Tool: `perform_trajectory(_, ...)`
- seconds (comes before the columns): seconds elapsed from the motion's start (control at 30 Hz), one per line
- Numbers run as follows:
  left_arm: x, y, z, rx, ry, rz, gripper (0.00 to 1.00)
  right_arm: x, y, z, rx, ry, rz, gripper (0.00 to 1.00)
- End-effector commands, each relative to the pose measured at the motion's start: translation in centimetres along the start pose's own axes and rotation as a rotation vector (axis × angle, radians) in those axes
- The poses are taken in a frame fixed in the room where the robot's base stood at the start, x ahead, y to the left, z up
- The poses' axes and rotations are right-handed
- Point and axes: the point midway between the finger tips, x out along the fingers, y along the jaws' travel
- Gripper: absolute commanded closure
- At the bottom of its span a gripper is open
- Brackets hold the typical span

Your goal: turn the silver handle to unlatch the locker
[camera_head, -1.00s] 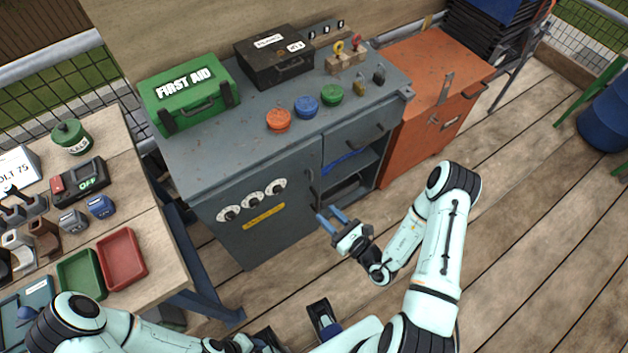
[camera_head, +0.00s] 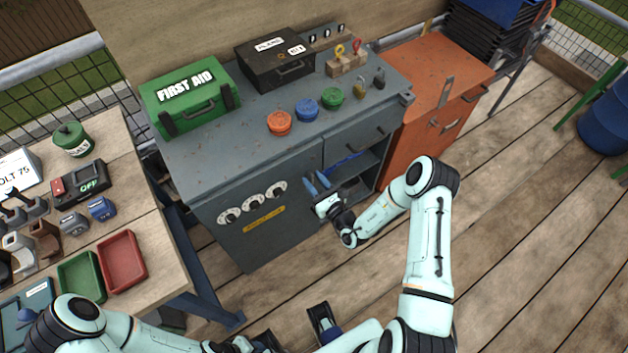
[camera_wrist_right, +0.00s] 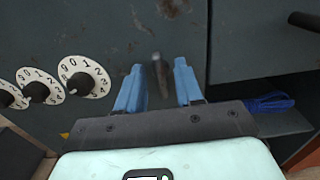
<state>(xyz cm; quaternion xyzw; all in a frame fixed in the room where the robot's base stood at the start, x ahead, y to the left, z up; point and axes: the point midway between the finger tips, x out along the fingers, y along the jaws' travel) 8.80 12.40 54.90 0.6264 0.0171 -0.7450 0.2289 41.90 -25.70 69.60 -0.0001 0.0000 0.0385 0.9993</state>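The locker (camera_head: 270,220) is the grey cabinet door with three white number dials and a yellow label. Its handle is a small upright bar on the door's right side. In the right wrist view the handle (camera_wrist_right: 160,75) stands between my right fingertips, slightly blurred, and looks upright. My right gripper (camera_head: 315,181) is open in front of the door, its blue fingers pointing at it. In the right wrist view the gripper (camera_wrist_right: 158,82) has one finger on each side of the handle, with gaps showing. My left arm is at the bottom left; its fingers cannot be made out.
The door's dials (camera_wrist_right: 83,77) lie left of the gripper. An open shelf (camera_head: 350,172) and a drawer (camera_head: 355,138) are on the right. A first aid case (camera_head: 190,97), a black case (camera_head: 275,60) and coloured pots stand on top. An orange cabinet (camera_head: 430,75) adjoins.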

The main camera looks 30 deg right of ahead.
Motion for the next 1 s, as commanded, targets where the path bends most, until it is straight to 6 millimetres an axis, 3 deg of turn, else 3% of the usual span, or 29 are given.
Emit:
perform_trajectory(0.3, 0.0, 0.0, 0.0, 0.0, 0.0, 0.0, 0.57, 0.37, 0.03, 0.0, 0.001, 0.0, 0.0, 0.64)
perform_trajectory(0.33, 0.0, 0.0, 0.0, 0.0, 0.0, 0.0, 0.57, 0.36, 0.03, 0.0, 0.001, 0.0, 0.0, 0.67)
perform_trajectory(0.43, 0.0, 0.0, 0.0, 0.0, 0.0, 0.0, 0.57, 0.35, 0.02, 0.0, 0.001, 0.0, 0.0, 1.0)
perform_trajectory(0.77, -0.18, 0.07, -0.01, 0.0, 0.001, 0.0, 0.57, 0.31, -0.02, 0.0, 0.024, 0.001, 0.0, 1.0)
perform_trajectory(1.0, -0.94, 0.36, -0.06, 0.001, 0.003, 0.001, 0.57, 0.33, -0.11, 0.07, 0.141, 0.001, -0.001, 1.0)
